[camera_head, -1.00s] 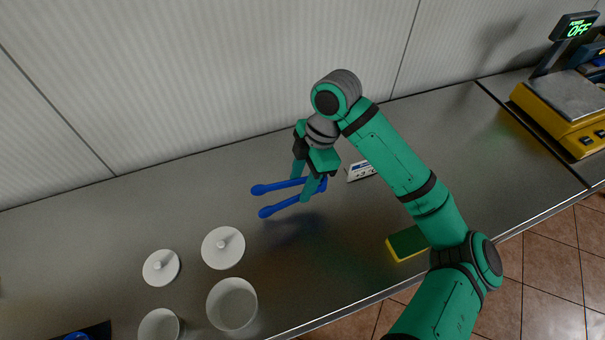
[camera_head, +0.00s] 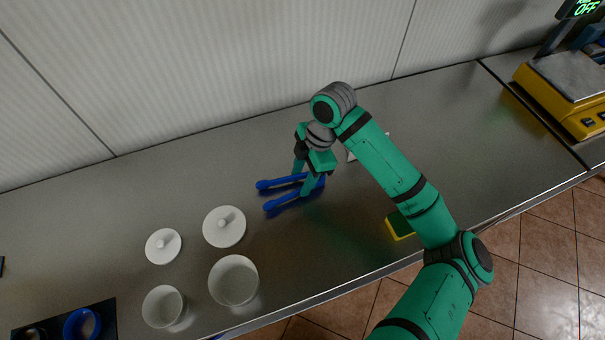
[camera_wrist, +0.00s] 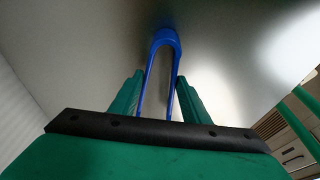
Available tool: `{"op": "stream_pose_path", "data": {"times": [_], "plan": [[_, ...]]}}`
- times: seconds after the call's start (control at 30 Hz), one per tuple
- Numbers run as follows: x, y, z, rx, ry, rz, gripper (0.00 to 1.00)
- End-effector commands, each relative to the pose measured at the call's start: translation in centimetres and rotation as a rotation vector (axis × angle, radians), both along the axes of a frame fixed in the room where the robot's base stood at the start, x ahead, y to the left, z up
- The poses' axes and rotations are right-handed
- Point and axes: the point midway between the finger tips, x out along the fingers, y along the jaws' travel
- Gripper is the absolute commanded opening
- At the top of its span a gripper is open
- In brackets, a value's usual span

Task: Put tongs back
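The blue tongs (camera_head: 279,182) are in my gripper (camera_head: 304,183) over the middle of the steel counter. Their two arms point left, spread a little apart, and the bend lies to the right by the fingers. In the wrist view the tongs' rounded bend (camera_wrist: 165,37) reaches beyond the fingers, and its two legs run between my gripper's fingertips (camera_wrist: 160,82), close against both. My gripper is shut on the tongs. Whether they touch the counter is hard to tell.
Two white lids (camera_head: 224,227) and two white pots (camera_head: 234,281) stand at the front left. A dark tray (camera_head: 52,323) with a blue ring is at the lower left corner. A green-yellow sponge (camera_head: 401,228) lies by my arm. A yellow scale (camera_head: 560,88) stands far right. The back left counter is clear.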

Motion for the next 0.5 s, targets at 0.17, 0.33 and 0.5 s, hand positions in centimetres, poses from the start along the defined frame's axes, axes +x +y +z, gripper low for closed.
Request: {"op": "stream_pose_path", "data": {"times": [0.17,0.33,0.5], "plan": [[0.01,0.04,-0.02,0.000,0.000,0.001,0.40],[0.01,0.01,-0.01,0.000,0.000,0.000,0.64],[0.01,-0.05,0.00,0.000,0.000,-0.001,0.64]]}}
